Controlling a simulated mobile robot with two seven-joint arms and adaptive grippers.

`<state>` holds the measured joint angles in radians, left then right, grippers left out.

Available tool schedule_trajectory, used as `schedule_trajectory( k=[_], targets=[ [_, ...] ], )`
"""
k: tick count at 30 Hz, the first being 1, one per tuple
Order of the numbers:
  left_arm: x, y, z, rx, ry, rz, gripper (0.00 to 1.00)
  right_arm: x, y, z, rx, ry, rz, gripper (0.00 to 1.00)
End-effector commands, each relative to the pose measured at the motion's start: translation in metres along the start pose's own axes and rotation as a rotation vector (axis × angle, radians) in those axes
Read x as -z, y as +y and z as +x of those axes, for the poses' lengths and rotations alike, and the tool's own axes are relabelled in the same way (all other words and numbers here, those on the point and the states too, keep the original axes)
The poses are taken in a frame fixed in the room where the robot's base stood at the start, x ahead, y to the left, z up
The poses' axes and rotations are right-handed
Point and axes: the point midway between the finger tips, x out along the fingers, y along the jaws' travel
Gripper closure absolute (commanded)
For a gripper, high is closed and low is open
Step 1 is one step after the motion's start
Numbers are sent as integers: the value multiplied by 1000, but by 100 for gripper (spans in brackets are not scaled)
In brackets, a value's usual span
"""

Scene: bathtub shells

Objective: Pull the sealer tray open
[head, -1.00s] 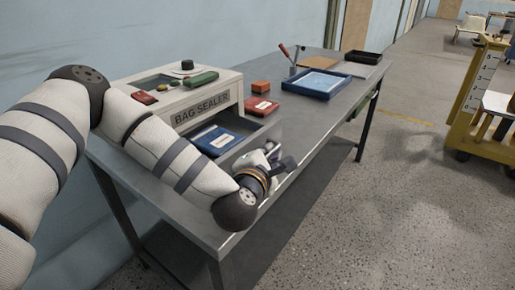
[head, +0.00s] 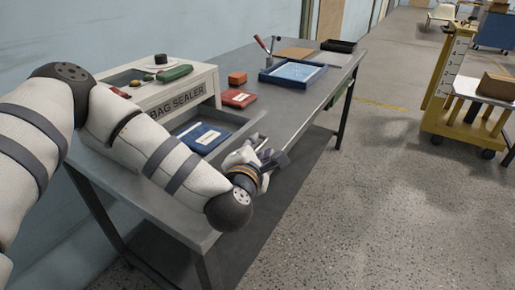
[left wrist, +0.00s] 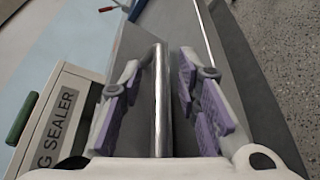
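The bag sealer (head: 190,90) is a pale box with a "BAG SEALER" label at the back left of the steel workbench. Its grey sealer tray (head: 239,131) sticks out from the front, partly open, with a blue packet (head: 203,137) in it. My left gripper (head: 270,160) is at the tray's front edge. In the left wrist view, the left gripper's purple-padded fingers (left wrist: 160,95) are open on either side of a bright metal edge (left wrist: 159,110), with gaps visible on both sides. My forearm hides part of the tray and sealer. My right gripper is out of view.
A yellow cart (head: 450,110) stands at the right. The floor between is clear.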

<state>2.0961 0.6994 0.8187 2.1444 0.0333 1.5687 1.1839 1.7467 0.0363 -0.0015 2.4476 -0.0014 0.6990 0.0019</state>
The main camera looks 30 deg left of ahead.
Motion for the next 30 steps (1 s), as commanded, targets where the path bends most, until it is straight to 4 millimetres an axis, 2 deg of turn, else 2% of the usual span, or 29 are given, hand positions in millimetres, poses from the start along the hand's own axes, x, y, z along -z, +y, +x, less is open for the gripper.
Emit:
schedule_trajectory(
  k=[5, 12, 15, 18, 30],
  targets=[
    [0, 0, -8, 1, -1, 0, 70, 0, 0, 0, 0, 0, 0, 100],
    [0, -1, -58, 4, -2, 0, 70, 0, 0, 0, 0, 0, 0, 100],
    [0, -1, -70, 2, 0, 0, 70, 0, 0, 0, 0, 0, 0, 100],
    [0, 0, -75, 1, 0, 0, 70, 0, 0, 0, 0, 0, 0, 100],
    [0, 0, -75, 0, 0, 0, 70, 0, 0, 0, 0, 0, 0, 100]
  ],
)
